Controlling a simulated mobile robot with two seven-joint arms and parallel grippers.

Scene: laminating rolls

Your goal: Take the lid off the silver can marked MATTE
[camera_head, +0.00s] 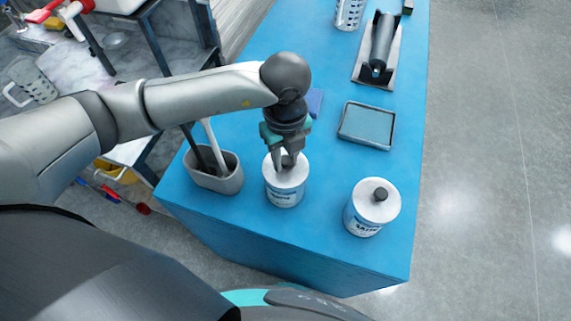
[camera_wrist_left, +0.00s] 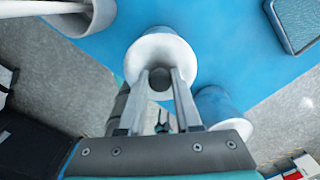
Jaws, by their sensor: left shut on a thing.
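Two silver-white cans with dark-knobbed lids stand on the blue table. My left gripper (camera_head: 287,162) points down over the left can (camera_head: 284,194) and is shut on the dark knob of its lid. The lid appears to sit on the can. In the left wrist view, the fingers (camera_wrist_left: 160,82) flank the round knob, above the white lid (camera_wrist_left: 147,45). The right can (camera_head: 366,214) stands apart with its lid on; it also shows in the left wrist view (camera_wrist_left: 216,104). Both labels are too small to read surely. My right gripper is not in view.
A grey holder (camera_head: 214,181) with upright handles stands just left of the gripped can. A shallow tray (camera_head: 367,125) lies behind the right can. A dark tool on a stand (camera_head: 377,55) is farther back. The table's front edge is close to both cans.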

